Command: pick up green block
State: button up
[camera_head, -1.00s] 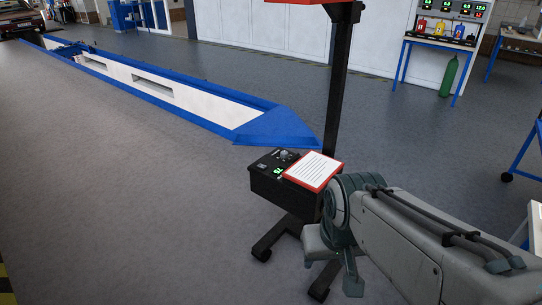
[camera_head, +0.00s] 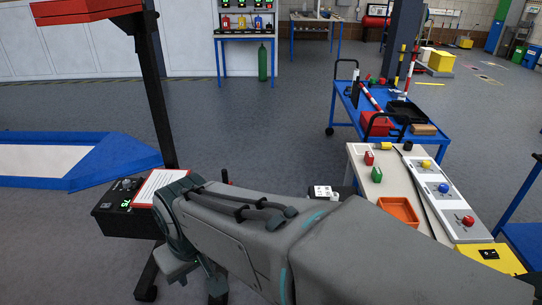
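A small green block (camera_head: 376,174) stands on a light workbench (camera_head: 396,182) at the right, beside a red block (camera_head: 369,158). My arm stretches from the lower right to the left across the front of the view. Its far end, with my gripper (camera_head: 195,283), points down at the lower left, well to the left of the workbench and away from the green block. The gripper is largely hidden by the arm, so its opening does not show.
An orange tray (camera_head: 399,211) and a panel with several coloured knobs (camera_head: 443,188) are on the workbench. A blue cart (camera_head: 385,108) stands behind it. A black stand (camera_head: 160,90) with a control box rises close to my arm. Open floor lies beyond the arm.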

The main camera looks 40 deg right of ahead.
aim_at(377, 175)
jog(key=z, duration=1.35)
jog(key=i, duration=1.55)
jog(key=z, duration=2.05)
